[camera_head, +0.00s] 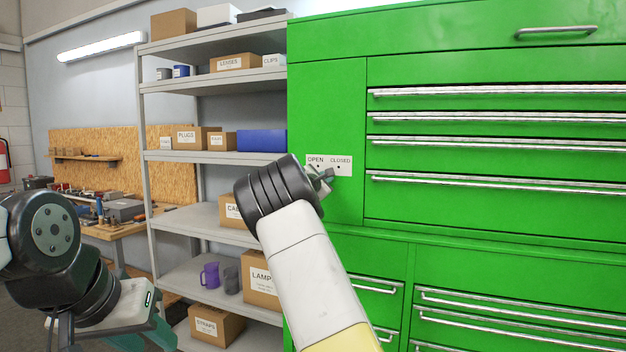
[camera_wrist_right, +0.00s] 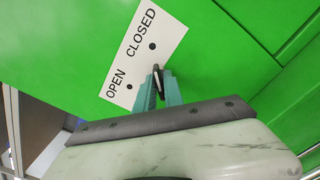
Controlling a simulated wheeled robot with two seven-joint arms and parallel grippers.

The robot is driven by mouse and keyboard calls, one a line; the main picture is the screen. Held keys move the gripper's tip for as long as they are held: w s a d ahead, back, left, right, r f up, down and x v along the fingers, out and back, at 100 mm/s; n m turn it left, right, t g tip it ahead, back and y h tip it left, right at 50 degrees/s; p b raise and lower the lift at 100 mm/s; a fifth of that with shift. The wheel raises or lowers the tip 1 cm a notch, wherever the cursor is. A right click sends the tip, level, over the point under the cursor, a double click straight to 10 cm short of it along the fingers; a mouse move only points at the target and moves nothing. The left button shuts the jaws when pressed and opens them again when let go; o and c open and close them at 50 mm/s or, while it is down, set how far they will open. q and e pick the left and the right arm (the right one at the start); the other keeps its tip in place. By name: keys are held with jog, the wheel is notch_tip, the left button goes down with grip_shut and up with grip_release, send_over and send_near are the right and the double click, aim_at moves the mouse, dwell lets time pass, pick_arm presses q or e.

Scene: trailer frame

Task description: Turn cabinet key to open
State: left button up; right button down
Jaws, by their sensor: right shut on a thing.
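The green cabinet (camera_head: 327,85) carries a white plate marked OPEN and CLOSED (camera_head: 343,166), each word with a dark dot. The plate also shows in the right wrist view (camera_wrist_right: 143,48). The small dark key (camera_wrist_right: 156,70) sits just beside the plate, between the teal fingertips of my right gripper (camera_wrist_right: 159,88), which is shut on it. How far the key is turned is hard to tell, as the fingers hide most of it. In the head view my right wrist covers much of that gripper. My left gripper (camera_head: 158,335) is low at the left, away from the cabinet, its fingertips unclear.
Green drawers with silver handles (camera_head: 480,143) fill the cabinet's right side. A grey shelf unit (camera_head: 205,50) with boxes and a purple mug (camera_head: 210,275) stands left of the cabinet. A workbench with tools (camera_head: 115,228) stands farther back left.

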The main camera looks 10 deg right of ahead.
jog(key=shift+n, duration=0.3)
jog(key=n, duration=0.3)
jog(key=shift+a+r+n, duration=0.1)
jog(key=shift+n, duration=0.3)
jog(key=n, duration=0.4)
jog(key=shift+w+a, duration=0.15)
jog(key=n, duration=0.5)
jog(key=shift+w+a, duration=0.1)
jog(key=shift+a+n, duration=0.1)
jog(key=shift+n, duration=2.2)
jog(key=c, duration=1.6)
grip_release()
jog(key=shift+o, duration=0.2)
